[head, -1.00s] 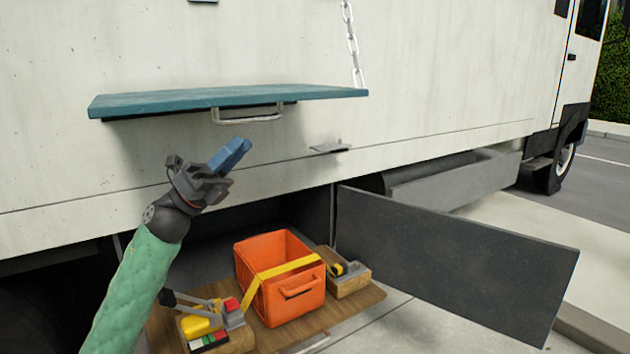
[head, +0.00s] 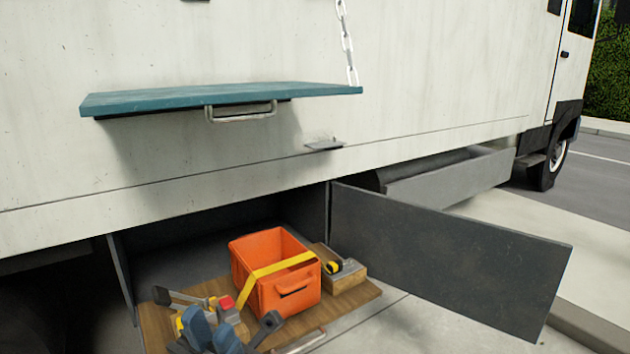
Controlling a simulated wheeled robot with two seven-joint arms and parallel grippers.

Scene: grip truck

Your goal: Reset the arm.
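My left gripper (head: 212,331) shows at the bottom of the head view, low in front of the wooden tray board. My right gripper is not in view.
An orange crate (head: 292,297) with a yellow strap stands on the wooden board (head: 345,303). A wooden box (head: 349,282) sits beside it. An open grey door (head: 450,255) juts out at right. A teal shelf (head: 150,103) with a handle (head: 240,117) hangs above.

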